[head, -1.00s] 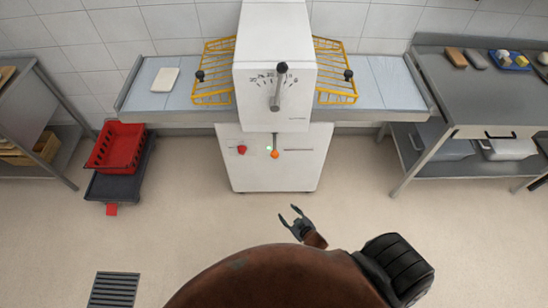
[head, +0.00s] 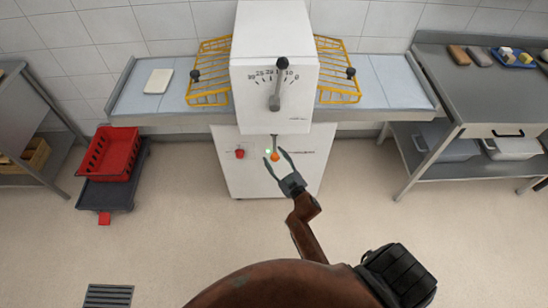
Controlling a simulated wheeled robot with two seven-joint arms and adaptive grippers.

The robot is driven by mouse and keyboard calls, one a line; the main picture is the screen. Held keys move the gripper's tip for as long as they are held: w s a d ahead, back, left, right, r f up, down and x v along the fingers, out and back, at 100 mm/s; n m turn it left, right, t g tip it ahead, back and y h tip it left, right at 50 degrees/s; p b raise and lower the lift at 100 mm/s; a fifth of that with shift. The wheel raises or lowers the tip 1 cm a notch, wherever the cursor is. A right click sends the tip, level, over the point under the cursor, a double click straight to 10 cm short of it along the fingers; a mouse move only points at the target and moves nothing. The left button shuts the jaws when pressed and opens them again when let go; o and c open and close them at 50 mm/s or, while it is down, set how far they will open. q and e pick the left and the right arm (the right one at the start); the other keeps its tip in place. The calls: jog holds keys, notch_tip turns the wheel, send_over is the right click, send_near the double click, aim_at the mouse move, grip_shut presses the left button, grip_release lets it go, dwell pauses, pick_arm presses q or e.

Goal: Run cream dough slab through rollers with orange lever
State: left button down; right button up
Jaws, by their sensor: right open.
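A cream dough slab (head: 158,81) lies flat on the left conveyor bed (head: 131,98) of a white dough sheeter (head: 272,65). The orange lever (head: 275,156) has a round orange knob on the lower front of the machine, beside a small green light. My right gripper (head: 276,161) is open, its two fingers pointing up toward the machine, with the orange knob showing between the fingertips. I cannot tell whether the fingers touch it. My left gripper is not in view.
Yellow wire guards (head: 211,73) flank the rollers. A red button (head: 239,154) sits left of the lever. A red crate (head: 112,153) stands on a dark dolly at left. A steel table (head: 481,91) stands at right. Floor in front is clear.

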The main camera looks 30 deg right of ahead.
jog(key=shift+w, duration=0.25)
jog(key=shift+c, duration=0.5)
grip_shut()
